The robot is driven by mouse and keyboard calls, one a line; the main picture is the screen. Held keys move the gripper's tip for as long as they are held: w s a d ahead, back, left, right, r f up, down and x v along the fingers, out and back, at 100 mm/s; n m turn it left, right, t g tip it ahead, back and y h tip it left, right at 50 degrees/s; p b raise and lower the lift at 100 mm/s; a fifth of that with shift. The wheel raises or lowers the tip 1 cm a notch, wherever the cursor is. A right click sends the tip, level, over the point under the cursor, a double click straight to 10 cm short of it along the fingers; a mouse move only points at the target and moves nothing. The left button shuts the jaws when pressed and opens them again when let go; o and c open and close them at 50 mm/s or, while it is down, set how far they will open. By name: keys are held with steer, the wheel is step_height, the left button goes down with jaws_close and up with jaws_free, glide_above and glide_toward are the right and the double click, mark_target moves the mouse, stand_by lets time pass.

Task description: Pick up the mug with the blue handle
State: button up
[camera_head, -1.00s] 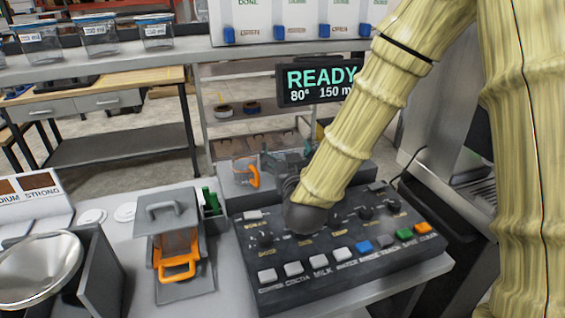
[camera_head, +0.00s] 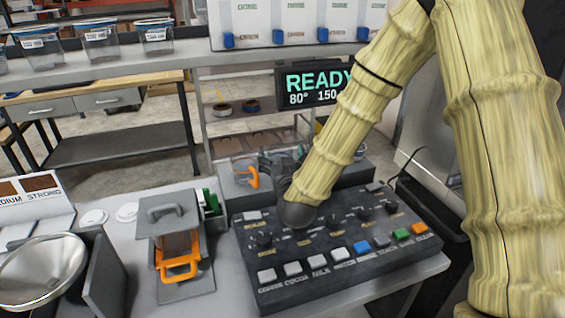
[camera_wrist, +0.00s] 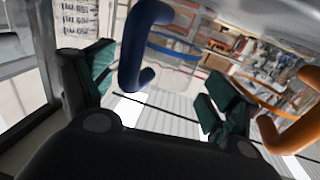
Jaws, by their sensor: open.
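The blue-handled mug shows in the wrist view as a thick blue handle (camera_wrist: 138,55) with a clear body and a blue rim line behind it. The handle is between my gripper's (camera_wrist: 160,88) two teal-padded fingers, nearer the left one. The fingers are apart, and I see no clear contact. In the head view my dark gripper (camera_head: 278,165) is behind the control panel, and my arm and gripper hide most of what is there. A clear mug with an orange handle (camera_head: 250,175) stands just left of my gripper. An orange handle (camera_wrist: 292,120) also shows at the right of the wrist view.
The button panel (camera_head: 345,250) lies below my forearm. A grey stand (camera_head: 165,228) holds another orange-handled vessel (camera_head: 180,266) at left. A metal bowl (camera_head: 38,270) is further left. The READY display (camera_head: 310,88) hangs behind my arm, under a shelf (camera_head: 180,62).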

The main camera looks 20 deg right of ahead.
steer(key=shift+w+d, duration=0.15)
steer(key=shift+w, duration=0.7)
steer(key=c, duration=1.2)
steer(key=shift+o, duration=0.2)
steer(key=shift+r, duration=0.1)
